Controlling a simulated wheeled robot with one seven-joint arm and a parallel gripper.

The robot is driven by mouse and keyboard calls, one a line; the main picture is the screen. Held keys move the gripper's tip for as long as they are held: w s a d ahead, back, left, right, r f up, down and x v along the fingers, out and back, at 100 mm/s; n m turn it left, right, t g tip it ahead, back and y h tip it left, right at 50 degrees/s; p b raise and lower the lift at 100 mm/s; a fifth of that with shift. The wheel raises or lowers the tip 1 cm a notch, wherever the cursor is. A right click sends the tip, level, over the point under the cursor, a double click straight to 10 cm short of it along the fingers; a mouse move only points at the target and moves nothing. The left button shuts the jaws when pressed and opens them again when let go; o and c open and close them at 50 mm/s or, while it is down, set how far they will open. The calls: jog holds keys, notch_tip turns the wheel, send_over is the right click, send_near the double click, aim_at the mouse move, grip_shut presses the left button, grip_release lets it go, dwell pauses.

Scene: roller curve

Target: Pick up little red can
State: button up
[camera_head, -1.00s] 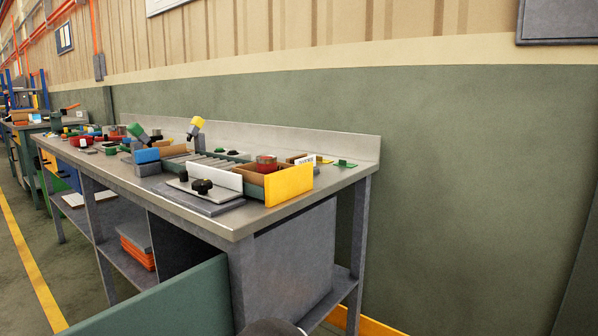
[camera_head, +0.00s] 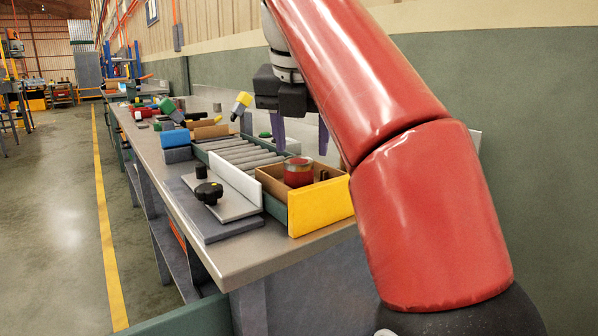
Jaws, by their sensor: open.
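The little red can (camera_head: 298,172) stands upright in an open brown cardboard box (camera_head: 332,187) at the near end of the roller track. Its top rim is metallic and light. My gripper (camera_head: 300,135) hangs above and behind the can, with two purple fingers pointing down and spread apart. It is empty and apart from the can. My red arm crosses the right side of the view and hides part of the bench and wall.
A yellow plate (camera_head: 322,205) closes the box's near side. A white upright panel (camera_head: 236,178) and a grey plate with a black knob (camera_head: 208,193) lie to the left. Grey rollers (camera_head: 243,152) run behind. A blue block (camera_head: 176,146) and a yellow-headed piece (camera_head: 241,103) stand farther back.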

aim_at(299, 159)
jog(key=shift+w+a+r+n, duration=0.15)
jog(key=shift+w+a+n, duration=0.1)
jog(key=shift+a+n, duration=0.15)
jog(key=shift+w+f, duration=0.15)
jog(key=shift+f, duration=0.05)
jog(key=shift+x, duration=3.55)
jog(key=shift+w+d, duration=0.1)
jog(key=shift+d, duration=0.05)
jog(key=shift+r, duration=0.1)
jog(key=c, duration=0.7)
